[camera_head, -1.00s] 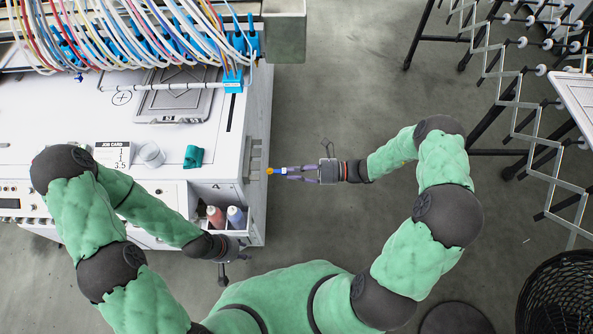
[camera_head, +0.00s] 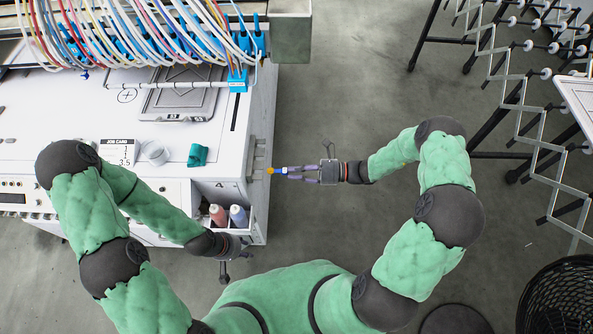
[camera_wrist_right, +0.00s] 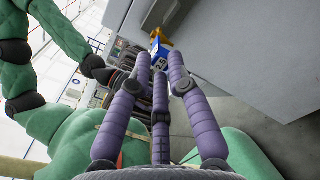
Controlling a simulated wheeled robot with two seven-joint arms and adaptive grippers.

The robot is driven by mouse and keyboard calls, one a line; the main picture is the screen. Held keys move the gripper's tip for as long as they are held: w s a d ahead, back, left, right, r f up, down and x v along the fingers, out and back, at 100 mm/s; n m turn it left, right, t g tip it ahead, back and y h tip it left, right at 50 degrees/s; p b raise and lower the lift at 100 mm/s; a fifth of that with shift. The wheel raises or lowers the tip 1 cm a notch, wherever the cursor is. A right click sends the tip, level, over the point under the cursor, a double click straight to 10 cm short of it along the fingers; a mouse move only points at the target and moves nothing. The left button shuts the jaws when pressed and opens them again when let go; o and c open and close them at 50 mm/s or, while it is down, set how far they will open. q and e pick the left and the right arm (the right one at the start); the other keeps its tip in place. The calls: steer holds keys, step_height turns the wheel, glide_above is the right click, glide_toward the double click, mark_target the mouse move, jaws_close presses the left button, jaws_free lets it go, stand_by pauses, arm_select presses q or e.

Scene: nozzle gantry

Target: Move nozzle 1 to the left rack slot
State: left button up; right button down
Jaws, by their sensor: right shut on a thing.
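A small blue nozzle with an orange tip (camera_head: 279,170) points left at the white machine's right side. It also shows in the right wrist view (camera_wrist_right: 158,52), with a white label whose marking I cannot read surely. My right gripper (camera_head: 290,173) has its purple fingers shut on the nozzle's right end; the fingers also fill the right wrist view (camera_wrist_right: 165,72). Grey rack bars (camera_head: 253,155) are on the machine's right side, just left of the orange tip. I cannot tell whether the tip touches them. My left gripper (camera_head: 224,270) hangs low by the machine's front corner, its fingers unclear.
The white machine (camera_head: 60,110) carries a job card (camera_head: 118,152), a clear cup (camera_head: 154,153) and a teal item (camera_head: 198,155). Two bottles (camera_head: 238,215) stand in its corner bin. Cables hang at the back. Floor (camera_head: 340,90) right of the machine is clear.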

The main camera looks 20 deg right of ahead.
mark_target(282, 170)
steer(key=shift+p+x, duration=0.4)
steer(key=shift+x, duration=0.65)
stand_by(1.1)
steer(key=shift+x, duration=1.2)
stand_by(1.1)
steer(key=shift+m+p, duration=0.3)
steer(key=shift+p, duration=0.15)
steer(key=shift+f, duration=0.2)
stand_by(0.9)
steer(key=c, duration=1.1)
jaws_free()
steer(key=shift+d, duration=0.1)
